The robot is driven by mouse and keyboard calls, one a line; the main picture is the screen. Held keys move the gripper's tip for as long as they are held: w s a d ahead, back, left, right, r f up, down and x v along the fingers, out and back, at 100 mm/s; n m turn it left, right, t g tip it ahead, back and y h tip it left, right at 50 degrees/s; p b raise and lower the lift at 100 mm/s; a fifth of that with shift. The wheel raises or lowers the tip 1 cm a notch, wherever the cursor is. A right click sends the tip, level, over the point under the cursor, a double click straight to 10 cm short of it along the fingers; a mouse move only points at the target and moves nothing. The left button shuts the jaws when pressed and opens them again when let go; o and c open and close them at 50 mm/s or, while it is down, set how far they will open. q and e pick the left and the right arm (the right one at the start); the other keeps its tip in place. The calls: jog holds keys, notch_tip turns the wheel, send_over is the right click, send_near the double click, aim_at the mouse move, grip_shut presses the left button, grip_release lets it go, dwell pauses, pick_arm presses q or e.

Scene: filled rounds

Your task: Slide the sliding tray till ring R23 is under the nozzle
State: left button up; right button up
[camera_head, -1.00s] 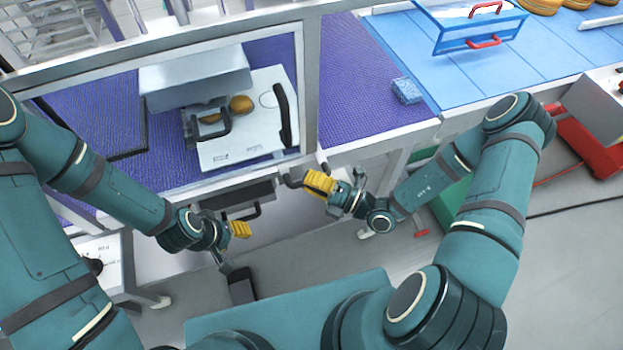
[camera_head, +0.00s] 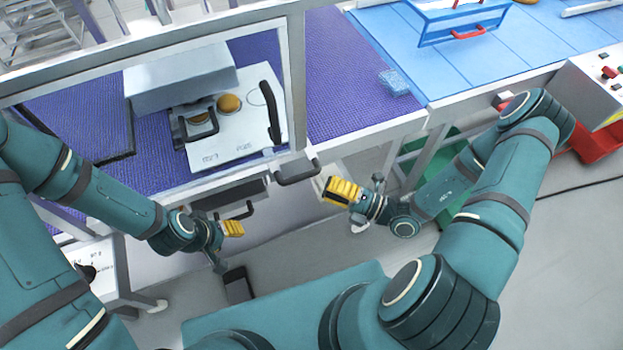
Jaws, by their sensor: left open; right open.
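The sliding tray (camera_head: 232,138) is a white plate with small dark markings, lying on the purple mat inside the framed opening. It has a black handle (camera_head: 270,111) at its right end. I cannot make out ring R23's label or see the nozzle. My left gripper (camera_head: 233,229) is open, in front of and below the table edge. My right gripper (camera_head: 343,192) is open and empty, right of the tray, also below the edge.
A black handle (camera_head: 297,171) juts from the table front between the tray and my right gripper. A grey post (camera_head: 297,80) bounds the opening. A blue block (camera_head: 394,82) lies on the right.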

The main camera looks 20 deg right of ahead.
jog(key=shift+v, duration=2.05)
jog(key=s+a+f+n+g+h+b, duration=0.15)
jog(key=s+a+f+n+g, duration=0.3)
jog(key=n+g, duration=0.5)
jog(key=s+a+f+n+g+h+b, duration=0.15)
jog(key=s+a+f+n+g, duration=0.4)
jog(key=n, duration=0.75)
jog(key=w+n+t+h+b, duration=0.2)
jog(key=w+n+h, duration=0.6)
jog(key=n, duration=1)
jog(key=w+t, duration=0.2)
jog(key=shift+w+f+t, duration=0.2)
jog(key=shift+f+t, duration=0.1)
jog(key=shift+a, duration=0.1)
